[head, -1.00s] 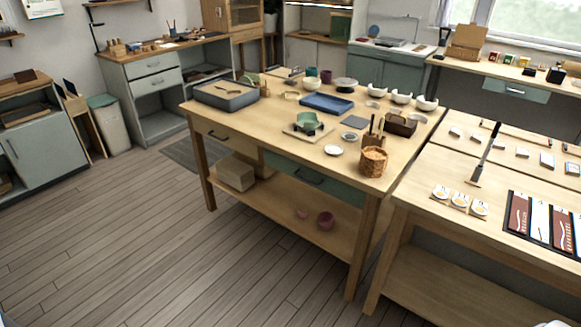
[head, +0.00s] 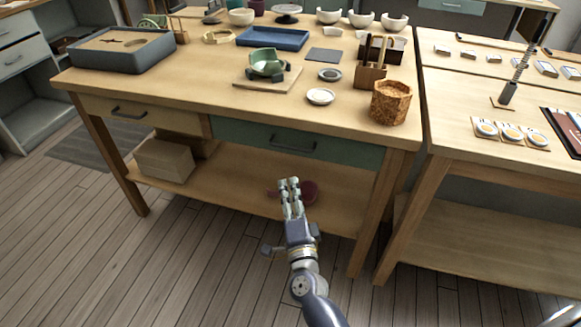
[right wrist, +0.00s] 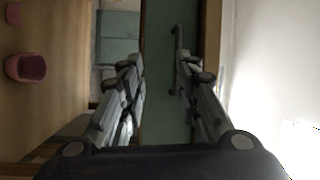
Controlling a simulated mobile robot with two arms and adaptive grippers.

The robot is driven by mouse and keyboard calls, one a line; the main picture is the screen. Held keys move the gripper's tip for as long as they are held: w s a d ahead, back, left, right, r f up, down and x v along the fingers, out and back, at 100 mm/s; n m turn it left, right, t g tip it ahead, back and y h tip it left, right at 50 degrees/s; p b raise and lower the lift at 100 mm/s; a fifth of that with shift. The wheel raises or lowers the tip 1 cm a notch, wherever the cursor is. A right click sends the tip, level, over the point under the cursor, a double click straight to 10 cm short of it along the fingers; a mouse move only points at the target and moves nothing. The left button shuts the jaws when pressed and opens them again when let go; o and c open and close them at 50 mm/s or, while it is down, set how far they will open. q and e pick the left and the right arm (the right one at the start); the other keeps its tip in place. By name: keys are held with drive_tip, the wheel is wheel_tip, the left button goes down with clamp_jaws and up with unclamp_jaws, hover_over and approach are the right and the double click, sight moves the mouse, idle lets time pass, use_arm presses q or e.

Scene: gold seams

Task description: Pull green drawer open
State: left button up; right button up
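The green drawer (head: 345,150) is in the front of the wooden workbench, right of a plain wooden drawer. Its front looks flush with the bench, so it appears shut. A dark bar handle (head: 293,147) is on its front. My right gripper (head: 290,183) is in front of and below the handle in the head view, pointing at the bench, empty. In the right wrist view its fingers (right wrist: 160,85) are spread apart, with the green drawer front (right wrist: 165,110) beyond them. The handle (right wrist: 175,45) shows there near the right finger, not gripped. My left gripper is out of view.
The wooden drawer (head: 130,112) is left of the green one. The lower shelf (head: 240,195) holds a box (head: 164,160) and a pinkish bowl (head: 310,191) partly behind my gripper. Bench legs stand on both sides. A second table (head: 480,90) is at right. The floor in front is clear.

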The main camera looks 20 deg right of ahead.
sight(291, 152)
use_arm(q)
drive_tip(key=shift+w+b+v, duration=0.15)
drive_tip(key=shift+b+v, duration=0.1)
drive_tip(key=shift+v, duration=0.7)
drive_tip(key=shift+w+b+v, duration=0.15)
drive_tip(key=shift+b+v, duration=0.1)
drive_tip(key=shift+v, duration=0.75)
use_arm(e)
drive_tip(key=shift+m+h, duration=0.6)
drive_tip(key=shift+m, duration=0.3)
drive_tip(key=shift+w+d+r, duration=0.55)
drive_tip(key=shift+w+r, duration=0.2)
drive_tip(key=shift+w, duration=0.95)
drive_tip(key=shift+w+d+r, duration=0.5)
drive_tip(key=shift+w+r, duration=0.2)
drive_tip(key=shift+w, duration=1.05)
drive_tip(key=shift+w+d+r, duration=0.55)
drive_tip(key=shift+w+r, duration=0.2)
drive_tip(key=shift+w, duration=0.95)
drive_tip(key=shift+c, duration=0.2)
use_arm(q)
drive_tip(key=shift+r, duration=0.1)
use_arm(e)
clamp_jaws()
